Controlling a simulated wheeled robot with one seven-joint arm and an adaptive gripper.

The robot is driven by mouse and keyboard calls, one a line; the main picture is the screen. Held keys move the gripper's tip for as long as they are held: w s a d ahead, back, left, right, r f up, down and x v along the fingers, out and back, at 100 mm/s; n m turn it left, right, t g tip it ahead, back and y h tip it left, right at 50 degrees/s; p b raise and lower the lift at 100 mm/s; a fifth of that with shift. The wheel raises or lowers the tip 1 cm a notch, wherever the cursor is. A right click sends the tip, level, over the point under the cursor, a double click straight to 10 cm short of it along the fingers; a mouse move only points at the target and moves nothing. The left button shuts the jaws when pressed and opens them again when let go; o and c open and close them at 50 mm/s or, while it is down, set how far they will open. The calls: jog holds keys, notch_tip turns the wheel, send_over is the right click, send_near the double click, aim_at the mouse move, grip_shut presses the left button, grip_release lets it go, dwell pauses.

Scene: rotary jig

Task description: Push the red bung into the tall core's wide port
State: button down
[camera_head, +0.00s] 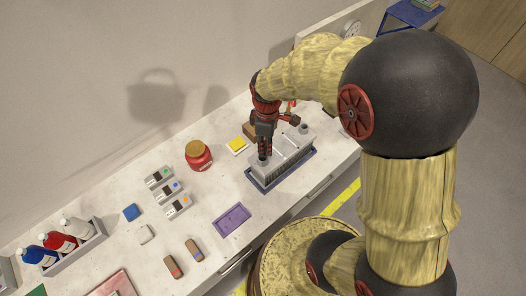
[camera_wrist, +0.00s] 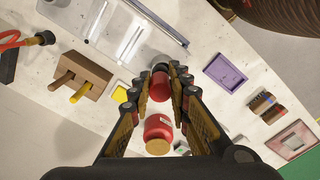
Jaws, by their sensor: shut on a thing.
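My gripper (camera_wrist: 162,80) is shut on the red bung (camera_wrist: 160,88), which shows between its fingertips in the wrist view. A dark round part (camera_wrist: 160,67) lies just beyond the bung's far end; I cannot tell whether the bung touches it or enters a port. In the head view my gripper (camera_head: 264,148) points down over the left end of the grey jig (camera_head: 283,158), close above a short grey post (camera_head: 258,161) there. The bung is hidden in the head view.
A red jar (camera_head: 199,156) with a gold lid stands left of the jig. A yellow pad (camera_head: 237,145) and a wooden block (camera_wrist: 80,75) with pegs lie behind. A purple tray (camera_head: 231,219) and several small grey boxes (camera_head: 168,188) are nearer left. Bare bench lies between them.

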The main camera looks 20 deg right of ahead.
jog(key=shift+a+f, duration=0.35)
jog(key=shift+f, duration=0.05)
jog(key=f, duration=0.3)
jog(key=shift+a+f, duration=0.1)
jog(key=shift+a, duration=0.1)
jog(key=shift+s+f, duration=0.25)
jog(key=shift+f, duration=0.1)
jog(key=c, duration=2.1)
grip_release()
jog(key=shift+c, duration=0.2)
jog(key=shift+o, duration=1.3)
jog(key=shift+w, duration=0.3)
jog(key=shift+o, duration=1.1)
